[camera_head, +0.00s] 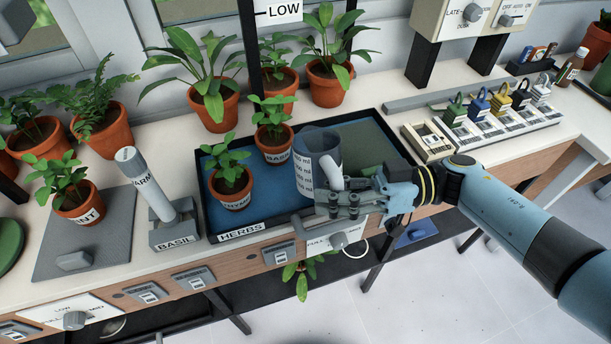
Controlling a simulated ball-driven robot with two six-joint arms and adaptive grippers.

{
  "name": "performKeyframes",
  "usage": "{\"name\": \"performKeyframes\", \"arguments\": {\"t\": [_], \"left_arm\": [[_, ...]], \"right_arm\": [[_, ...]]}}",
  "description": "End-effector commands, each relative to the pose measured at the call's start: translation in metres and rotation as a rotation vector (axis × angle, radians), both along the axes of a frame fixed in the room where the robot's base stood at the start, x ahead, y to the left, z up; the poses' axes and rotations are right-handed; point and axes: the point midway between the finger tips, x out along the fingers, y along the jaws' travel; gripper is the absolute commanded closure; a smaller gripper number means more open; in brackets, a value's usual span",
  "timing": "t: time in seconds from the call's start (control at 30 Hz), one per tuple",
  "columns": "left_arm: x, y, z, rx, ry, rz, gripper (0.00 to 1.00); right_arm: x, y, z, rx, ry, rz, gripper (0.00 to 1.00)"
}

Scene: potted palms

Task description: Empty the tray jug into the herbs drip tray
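The herbs drip tray (360,135) is a black-rimmed tray with a blue floor in the middle of the bench, with a HERBS label on its front edge. The jug (313,163) is grey with millilitre marks and a pale handle. It looks upright over the right half of the tray, right of the basil pot. My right gripper (340,204) reaches in from the right, just below the handle near the tray's front edge. Its fingers overlap the handle's lower end, and I cannot tell whether they grip it. The jug's contents are hidden. My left gripper is out of view.
A thyme pot (231,187) and a basil pot (273,148) stand in the tray. A grey BASIL stand (174,232) holding a cylinder marked WARM is close to its left. Several potted plants stand behind; coloured padlocks (478,103) sit to the right.

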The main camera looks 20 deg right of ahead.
Motion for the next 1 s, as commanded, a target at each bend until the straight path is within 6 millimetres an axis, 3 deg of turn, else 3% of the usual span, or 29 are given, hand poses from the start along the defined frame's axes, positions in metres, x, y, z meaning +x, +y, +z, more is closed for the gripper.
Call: {"name": "performKeyframes", "arguments": {"t": [0.33,0.8,1.0], "left_arm": [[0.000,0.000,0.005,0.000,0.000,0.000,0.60],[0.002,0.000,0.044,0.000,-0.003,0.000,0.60],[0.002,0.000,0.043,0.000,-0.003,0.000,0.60]], "right_arm": [[0.001,0.000,0.007,0.001,-0.012,0.001,1.00],[0.001,0.000,0.043,0.000,-0.010,0.001,1.00],[0.001,0.000,0.042,0.000,-0.010,0.001,1.00]]}}
